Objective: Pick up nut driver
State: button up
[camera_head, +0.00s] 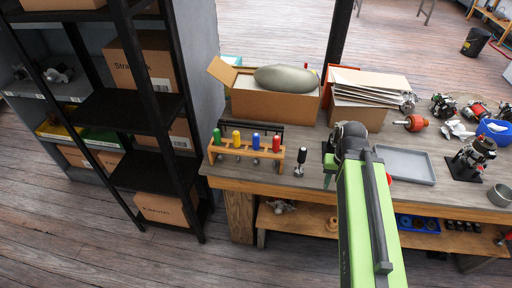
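A wooden rack (245,153) at the left end of the workbench holds upright drivers with a green handle (217,136), a yellow handle (236,138), a blue handle (256,140) and a red handle (276,143). A black-handled tool (301,157) stands upright just right of the rack. I cannot tell which of these is the nut driver. My green arm reaches up from the bottom over the bench. My gripper (346,140) is at its far end, right of the rack and the black-handled tool. Its fingers are not clearly seen.
A grey tray (408,178) lies right of my arm. Cardboard boxes (262,108) stand along the bench's back edge. Machine parts and a small metal cup (499,195) are at right. A black shelf unit (128,112) stands left of the bench.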

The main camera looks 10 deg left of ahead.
aim_at(255, 137)
jog(key=u, duration=1.75)
jog(key=i, duration=0.5)
jog(key=u, duration=0.65)
jog(key=k, duration=0.9)
jog(key=z, duration=0.05)
jog(key=i, duration=0.85)
jog(key=u, duration=0.05)
